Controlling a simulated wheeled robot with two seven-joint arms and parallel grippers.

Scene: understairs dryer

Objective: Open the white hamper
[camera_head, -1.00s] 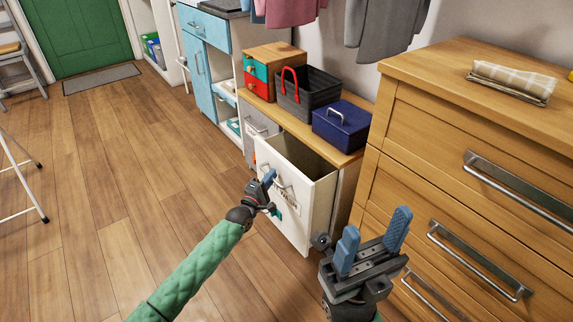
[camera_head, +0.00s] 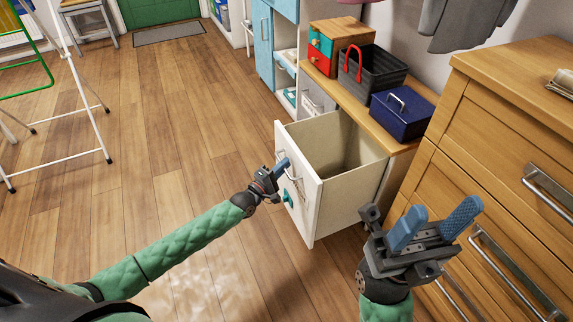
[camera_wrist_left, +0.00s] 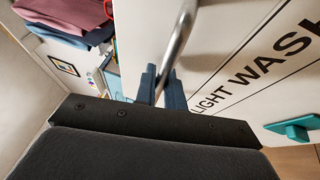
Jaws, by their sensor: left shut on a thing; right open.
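The white hamper (camera_head: 345,195) is a tall pull-out bin under the wooden bench. It stands well out, and its open top shows an empty-looking inside. Its front has a metal bar handle (camera_head: 280,158), a teal piece (camera_head: 289,199) and "LIGHT WASH" lettering (camera_wrist_left: 265,65). My left gripper (camera_head: 275,172) is at the front panel, shut on the handle. In the left wrist view the fingers (camera_wrist_left: 161,88) close around the handle bar (camera_wrist_left: 177,45). My right gripper (camera_head: 440,218) is open and empty, right of the hamper and before the wooden drawers.
A wooden chest of drawers (camera_head: 500,150) stands close on the right. A navy box (camera_head: 402,116), a dark basket (camera_head: 375,75) and a small drawer box (camera_head: 335,45) sit on the bench top (camera_head: 345,93). A white drying rack (camera_head: 85,110) stands far left. The floor (camera_head: 170,180) between is clear.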

